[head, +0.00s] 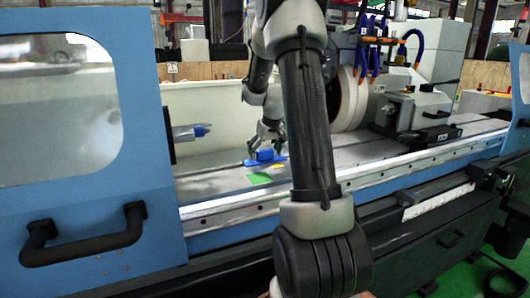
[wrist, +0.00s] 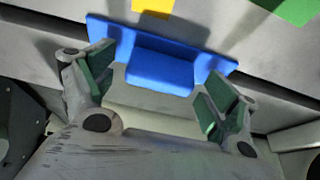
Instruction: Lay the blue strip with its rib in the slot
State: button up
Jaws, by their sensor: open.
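The blue strip (wrist: 218,62) with a raised blue block (wrist: 160,70) on it lies on the grey machine table, and it also shows in the head view (head: 280,158). My gripper (wrist: 157,88) is open, with one green-padded finger to each side of the block and a gap between. In the head view my gripper (head: 264,146) is low over the table at the strip. The dark slot (wrist: 290,105) in the table runs out from both ends of the strip. The strip's underside and rib are hidden, so I cannot tell whether the rib is in the slot.
A yellow patch (wrist: 153,7) and a green patch (wrist: 290,10) lie on the table beside the strip. The blue door (head: 85,190) borders the opening at left.

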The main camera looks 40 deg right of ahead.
jog(key=v, duration=1.2)
jog(key=shift+f, duration=0.1)
